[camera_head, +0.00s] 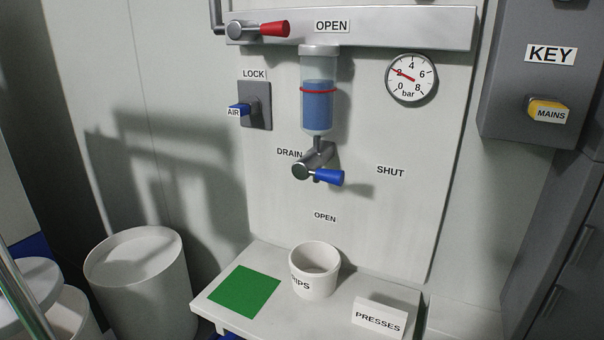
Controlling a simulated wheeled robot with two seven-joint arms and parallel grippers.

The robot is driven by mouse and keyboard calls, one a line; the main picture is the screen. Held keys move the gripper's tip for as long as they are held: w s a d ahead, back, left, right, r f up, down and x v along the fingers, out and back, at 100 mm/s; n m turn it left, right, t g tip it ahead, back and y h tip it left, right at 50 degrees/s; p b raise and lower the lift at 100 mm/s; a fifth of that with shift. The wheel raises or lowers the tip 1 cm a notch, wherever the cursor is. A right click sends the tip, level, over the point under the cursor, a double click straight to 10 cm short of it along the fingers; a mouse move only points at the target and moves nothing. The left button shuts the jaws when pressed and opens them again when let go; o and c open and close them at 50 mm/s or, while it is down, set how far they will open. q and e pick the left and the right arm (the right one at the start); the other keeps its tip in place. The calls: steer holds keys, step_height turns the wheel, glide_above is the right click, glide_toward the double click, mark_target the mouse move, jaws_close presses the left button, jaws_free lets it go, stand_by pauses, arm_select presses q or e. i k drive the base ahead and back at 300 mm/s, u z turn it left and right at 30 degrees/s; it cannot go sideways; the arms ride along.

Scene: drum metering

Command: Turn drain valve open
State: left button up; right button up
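The drain valve (301,171) sits under a clear cylinder (318,104) on the pale wall panel. Its blue lever (328,177) points right, towards the SHUT label (390,170). The OPEN label (325,217) is on the panel below the valve. The DRAIN label (289,153) is just left of the valve. The cylinder holds blue liquid up to a little above a red ring. Neither of my grippers shows in the head view, and nothing touches the lever.
A white cup (315,271) stands on the shelf (230,318) below the valve, right of a green square (244,291). A PRESSES block (379,317) is at the shelf's right. A red lever (274,30) and gauge (411,78) are above. White drums stand left.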

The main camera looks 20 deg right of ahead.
mark_target(308, 165)
steer(key=z, duration=0.25)
steer(key=k, duration=0.4)
steer(key=u, duration=1.4)
steer(key=i, duration=1)
steer(key=z, duration=1.75)
